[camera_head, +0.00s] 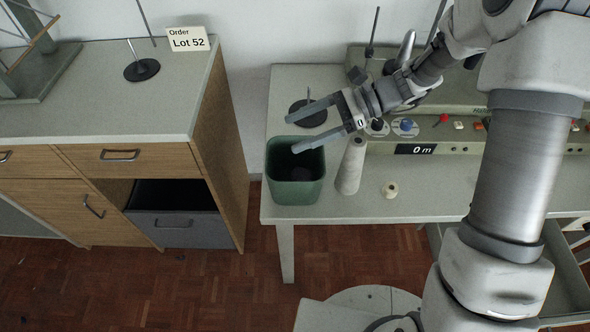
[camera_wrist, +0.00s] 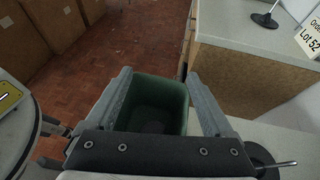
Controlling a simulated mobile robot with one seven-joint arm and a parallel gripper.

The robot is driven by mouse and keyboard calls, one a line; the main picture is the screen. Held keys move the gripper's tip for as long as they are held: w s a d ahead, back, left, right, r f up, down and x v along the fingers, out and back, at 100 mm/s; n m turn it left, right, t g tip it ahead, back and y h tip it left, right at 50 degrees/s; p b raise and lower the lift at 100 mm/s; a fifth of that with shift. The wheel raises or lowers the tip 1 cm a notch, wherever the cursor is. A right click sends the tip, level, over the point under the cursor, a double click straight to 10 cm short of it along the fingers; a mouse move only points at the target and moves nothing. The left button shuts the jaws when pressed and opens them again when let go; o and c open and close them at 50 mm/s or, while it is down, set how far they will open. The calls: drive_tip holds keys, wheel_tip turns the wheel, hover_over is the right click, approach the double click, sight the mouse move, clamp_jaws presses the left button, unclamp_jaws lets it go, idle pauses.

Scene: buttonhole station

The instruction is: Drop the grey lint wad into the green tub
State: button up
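The green tub (camera_head: 295,190) stands at the left front corner of the bench, open at the top. My gripper (camera_head: 293,132) is over the tub's rim with its two fingers spread wide and nothing between them. In the wrist view the tub (camera_wrist: 178,98) shows between the open fingers (camera_wrist: 159,76). A dark greyish patch (camera_wrist: 155,126) shows at the bottom of the tub; it may be the lint wad, but I cannot tell it surely from shadow. No grey lint wad shows clearly elsewhere.
A pale thread cone (camera_head: 350,168) stands right of the tub, and a small cream spool (camera_head: 390,190) lies further right. A dark round stand (camera_head: 306,113) is behind my gripper. A wooden cabinet (camera_head: 225,150) stands left across a gap. The bench front right of the spool is clear.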

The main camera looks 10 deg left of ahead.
drive_tip(key=shift+d, duration=0.1)
drive_tip(key=p+v, duration=0.1)
drive_tip(key=v, duration=1.6)
drive_tip(key=shift+r+p, duration=0.15)
drive_tip(key=shift+p, duration=0.15)
